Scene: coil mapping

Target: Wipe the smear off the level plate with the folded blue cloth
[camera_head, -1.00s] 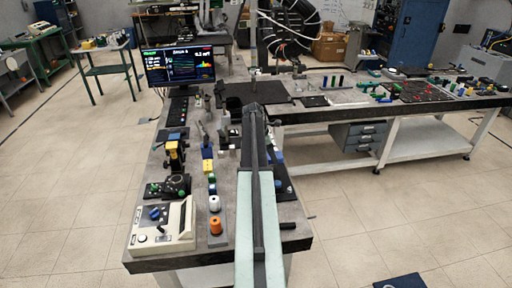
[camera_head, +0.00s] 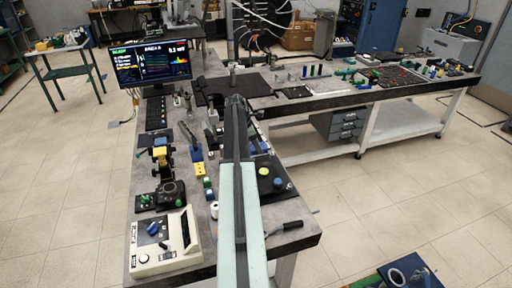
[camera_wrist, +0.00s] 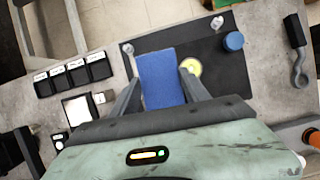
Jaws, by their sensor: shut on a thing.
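The folded blue cloth (camera_wrist: 160,85) is between the fingers of my gripper (camera_wrist: 160,77) in the wrist view, and the gripper is shut on it. The dark level plate (camera_wrist: 205,58) lies beneath and beyond the cloth. I cannot tell whether the cloth touches the plate. In the head view, the plate (camera_head: 266,187) shows right of my arm with the yellow patch (camera_head: 264,171) on it; the cloth cannot be made out there.
A blue round knob (camera_wrist: 233,41) stands on the plate right of the patch. Silver posts stand at the plate's far corners. A dark-handled tool (camera_head: 285,228) lies near the bench's front right. A cream control box (camera_head: 165,243) and several small parts are left of my arm.

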